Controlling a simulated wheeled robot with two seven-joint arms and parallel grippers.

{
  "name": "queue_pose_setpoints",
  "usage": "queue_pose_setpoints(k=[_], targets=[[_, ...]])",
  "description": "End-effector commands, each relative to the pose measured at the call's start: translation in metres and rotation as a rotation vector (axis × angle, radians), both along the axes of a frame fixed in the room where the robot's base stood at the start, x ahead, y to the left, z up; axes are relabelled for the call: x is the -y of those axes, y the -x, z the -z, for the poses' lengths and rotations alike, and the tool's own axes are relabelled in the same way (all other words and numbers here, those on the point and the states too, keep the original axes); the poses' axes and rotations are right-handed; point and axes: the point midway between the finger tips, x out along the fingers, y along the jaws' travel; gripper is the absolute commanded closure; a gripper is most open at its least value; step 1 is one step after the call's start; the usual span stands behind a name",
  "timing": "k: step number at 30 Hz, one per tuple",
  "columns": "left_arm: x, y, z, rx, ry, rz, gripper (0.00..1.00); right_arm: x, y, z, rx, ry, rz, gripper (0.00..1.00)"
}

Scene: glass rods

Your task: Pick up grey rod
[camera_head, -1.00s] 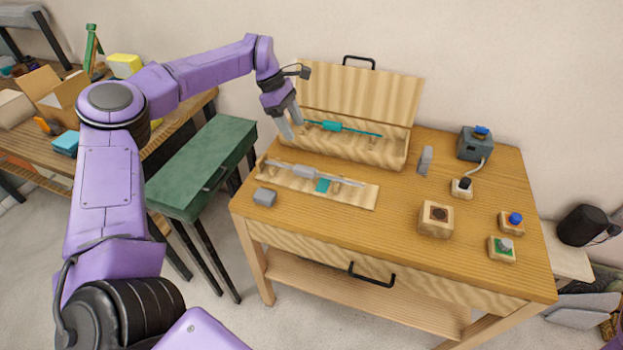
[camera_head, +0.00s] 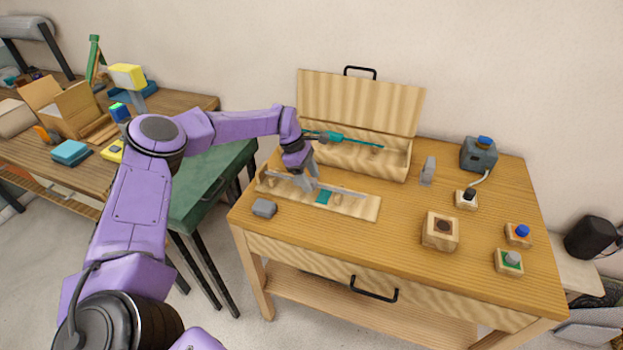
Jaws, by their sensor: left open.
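The grey rod (camera_head: 343,190) lies across small supports on a flat wooden holder (camera_head: 368,209) at the front left of the wooden table. My left gripper (camera_head: 306,184) is open and has its fingers down at the rod's thick grey middle, which it partly hides. I cannot tell whether the fingers touch the rod. A teal rod (camera_head: 355,143) rests in the open wooden box (camera_head: 393,163) behind. My right gripper is out of view.
A grey block (camera_head: 264,208) sits left of the holder, and a grey upright piece (camera_head: 428,170) stands right of the box. A green table (camera_head: 205,180) adjoins on the left.

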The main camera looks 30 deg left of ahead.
Motion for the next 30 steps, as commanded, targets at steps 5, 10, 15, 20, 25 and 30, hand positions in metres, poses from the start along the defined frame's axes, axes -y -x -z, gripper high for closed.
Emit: queue_pose_setpoints(k=[5,10,15,20,25,30], targets=[[0.002,-0.001,0.006,0.001,0.0,0.0,0.4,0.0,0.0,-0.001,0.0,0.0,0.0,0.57],[0.002,0.0,0.005,0.0,0.0,0.0,0.66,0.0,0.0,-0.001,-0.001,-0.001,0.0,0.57],[0.002,-0.001,0.005,0.001,0.001,0.0,0.99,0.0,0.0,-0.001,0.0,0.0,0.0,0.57],[0.002,-0.001,0.005,0.001,0.001,0.0,0.99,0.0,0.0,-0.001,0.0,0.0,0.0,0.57],[0.002,-0.001,-0.003,0.004,0.001,0.001,0.99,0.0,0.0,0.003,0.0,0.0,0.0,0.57],[0.002,0.005,-0.033,0.006,0.004,0.0,0.99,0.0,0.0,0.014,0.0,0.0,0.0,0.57]])
